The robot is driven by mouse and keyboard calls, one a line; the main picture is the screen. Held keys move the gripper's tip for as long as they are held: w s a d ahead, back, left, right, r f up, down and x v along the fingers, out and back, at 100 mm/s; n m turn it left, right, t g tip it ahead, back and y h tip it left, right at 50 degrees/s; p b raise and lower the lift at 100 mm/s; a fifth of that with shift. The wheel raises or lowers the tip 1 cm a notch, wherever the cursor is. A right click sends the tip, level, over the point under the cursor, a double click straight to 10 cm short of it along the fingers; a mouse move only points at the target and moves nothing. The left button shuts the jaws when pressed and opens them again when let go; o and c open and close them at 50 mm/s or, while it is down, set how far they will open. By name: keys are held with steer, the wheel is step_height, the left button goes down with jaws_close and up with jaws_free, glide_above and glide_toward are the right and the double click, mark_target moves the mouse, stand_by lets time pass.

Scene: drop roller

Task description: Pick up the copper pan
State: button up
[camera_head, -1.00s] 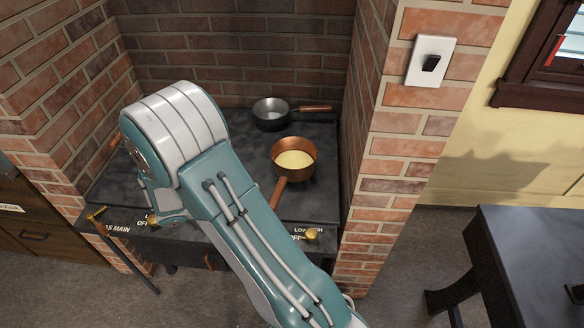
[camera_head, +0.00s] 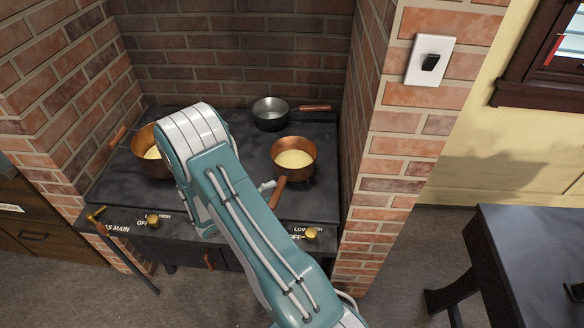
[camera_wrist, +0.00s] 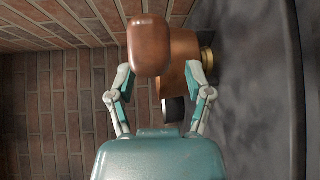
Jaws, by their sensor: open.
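A copper pan (camera_head: 294,158) with yellow contents stands at the right front of the black stovetop. Its brown handle (camera_head: 279,192) points toward the stove's front edge. A second copper pan (camera_head: 150,152), also with yellow contents, stands at the left, partly hidden by my arm. My gripper (camera_head: 266,186) is mostly hidden behind my arm in the head view; a pale finger shows beside the right pan's handle. In the wrist view my gripper (camera_wrist: 158,74) is open, its fingers apart on either side of the copper pan (camera_wrist: 183,50) and its handle (camera_wrist: 149,45). Contact cannot be told.
A dark grey pan (camera_head: 270,113) with a copper-coloured handle stands behind the right copper pan. Brick walls (camera_head: 235,55) close the stove in at the back and sides. Brass knobs (camera_head: 311,233) line the stove's front. A dark table (camera_head: 530,240) stands at the right.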

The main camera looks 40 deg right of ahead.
mark_target(281, 187)
steer(key=shift+s+d+f, duration=0.1)
steer(key=shift+d, duration=0.8)
steer(key=shift+s+d+f, duration=0.1)
steer(key=shift+d, duration=0.8)
steer(key=shift+c, duration=0.3)
steer(key=shift+a, duration=0.1)
jaws_close()
steer(key=shift+r, duration=0.1)
steer(key=shift+r, duration=0.15)
